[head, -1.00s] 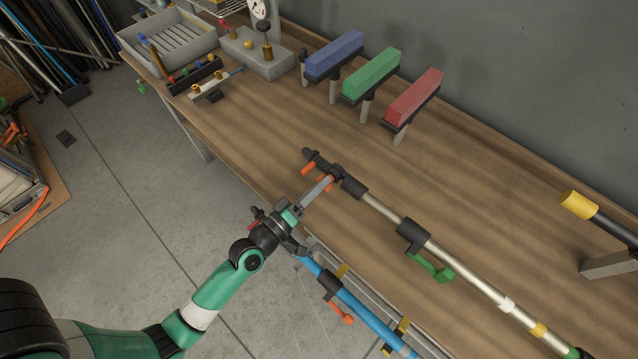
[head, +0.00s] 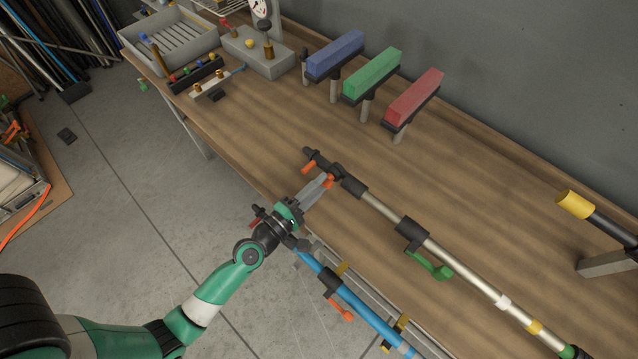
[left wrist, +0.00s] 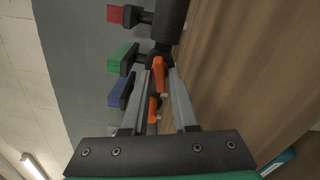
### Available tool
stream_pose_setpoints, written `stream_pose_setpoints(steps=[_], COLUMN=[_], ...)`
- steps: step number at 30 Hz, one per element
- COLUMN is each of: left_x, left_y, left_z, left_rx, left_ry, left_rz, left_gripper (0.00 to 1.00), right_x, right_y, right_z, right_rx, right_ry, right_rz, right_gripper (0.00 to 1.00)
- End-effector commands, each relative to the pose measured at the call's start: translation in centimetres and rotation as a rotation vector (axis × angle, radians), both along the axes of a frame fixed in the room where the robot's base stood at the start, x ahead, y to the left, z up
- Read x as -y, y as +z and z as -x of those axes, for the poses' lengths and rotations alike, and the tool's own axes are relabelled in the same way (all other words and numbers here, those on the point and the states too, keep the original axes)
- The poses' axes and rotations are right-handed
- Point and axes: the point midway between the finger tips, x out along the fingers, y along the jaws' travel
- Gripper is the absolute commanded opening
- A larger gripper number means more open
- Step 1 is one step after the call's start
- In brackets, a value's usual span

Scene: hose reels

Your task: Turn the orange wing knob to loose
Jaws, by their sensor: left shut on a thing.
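The orange wing knob (head: 329,182) is at the upper-left end of a pole (head: 385,208) with black fittings, which lies along the wooden bench. One wing shows at my left fingertips and the other sticks out up and to the left. My left gripper (head: 325,184) reaches it from the lower left. In the left wrist view, both wings of the knob (left wrist: 158,78) lie in line between the two grey fingers (left wrist: 158,74), and the gripper is shut on it. Finger contact is too small to make out. My right gripper is out of view.
A green lever (head: 430,266) hangs on the same pole. A blue pole (head: 365,312) with an orange lever (head: 340,310) runs along the bench's front edge. Blue, green and red blocks (head: 415,97) stand on posts behind. The bench between is clear.

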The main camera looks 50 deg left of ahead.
Motion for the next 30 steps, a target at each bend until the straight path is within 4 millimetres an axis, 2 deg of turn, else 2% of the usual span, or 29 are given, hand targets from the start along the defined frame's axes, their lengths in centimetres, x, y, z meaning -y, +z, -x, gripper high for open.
stream_pose_setpoints(steps=[19,20,22,30], left_x=[0.01,0.01,0.02,0.02], left_y=[0.02,0.02,0.01,-0.03], left_z=[-0.01,-0.01,-0.01,0.01], left_rx=[0.009,0.009,0.008,0.008], left_ry=[-0.001,-0.001,-0.001,0.0], left_rz=[0.054,0.054,0.054,0.054], left_gripper=[0.0,0.3,0.43,0.45], right_x=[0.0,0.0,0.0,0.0], right_y=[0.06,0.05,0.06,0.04], right_z=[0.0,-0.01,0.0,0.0], right_rx=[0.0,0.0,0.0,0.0], right_ry=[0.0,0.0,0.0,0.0], right_rz=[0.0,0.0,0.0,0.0], right_gripper=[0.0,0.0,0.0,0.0])
